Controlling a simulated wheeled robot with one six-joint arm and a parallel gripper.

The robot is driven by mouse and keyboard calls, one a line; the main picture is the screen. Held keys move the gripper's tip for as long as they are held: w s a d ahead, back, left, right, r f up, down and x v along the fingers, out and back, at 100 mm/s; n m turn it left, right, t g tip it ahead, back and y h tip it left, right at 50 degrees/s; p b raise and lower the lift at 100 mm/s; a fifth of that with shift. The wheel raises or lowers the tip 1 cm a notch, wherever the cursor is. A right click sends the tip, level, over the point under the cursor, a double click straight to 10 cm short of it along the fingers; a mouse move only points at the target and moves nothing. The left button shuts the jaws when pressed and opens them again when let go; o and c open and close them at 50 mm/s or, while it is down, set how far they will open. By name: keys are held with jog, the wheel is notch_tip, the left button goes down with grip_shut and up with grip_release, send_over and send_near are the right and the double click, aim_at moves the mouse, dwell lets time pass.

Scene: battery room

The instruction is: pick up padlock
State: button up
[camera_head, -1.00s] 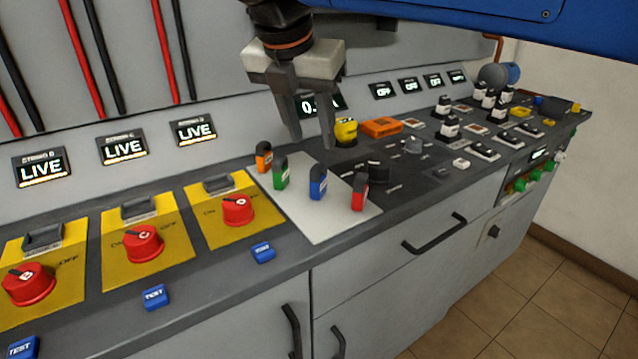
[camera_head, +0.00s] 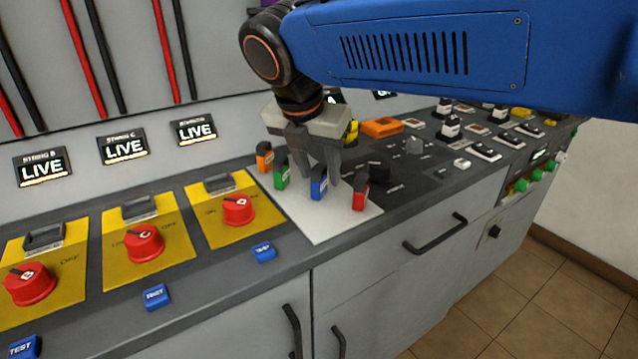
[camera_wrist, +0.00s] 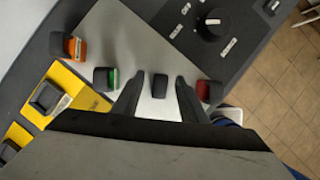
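Several padlocks stand in a row on a pale plate (camera_head: 333,225): an orange padlock (camera_head: 264,157), a green padlock (camera_head: 281,172), a blue padlock (camera_head: 318,185) and a red padlock (camera_head: 360,189). My gripper (camera_head: 320,182) is low over the plate at the blue padlock. In the wrist view the two fingers (camera_wrist: 157,92) are apart, with a dark-topped padlock (camera_wrist: 159,86) between them and gaps on both sides. The orange padlock (camera_wrist: 69,46) and green padlock (camera_wrist: 106,78) stand left of the fingers, the red padlock (camera_wrist: 209,91) close to the right finger.
Yellow panels with red rotary switches (camera_head: 238,209) lie left of the plate, with blue TEST buttons (camera_head: 157,297) in front. A black knob (camera_wrist: 213,22) and an orange block (camera_head: 381,127) are to the right. Neighbouring padlocks leave little side room.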

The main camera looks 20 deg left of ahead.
aim_at(318, 166)
jog(key=shift+c, duration=0.6)
grip_shut()
notch_tip(318, 166, up, 10)
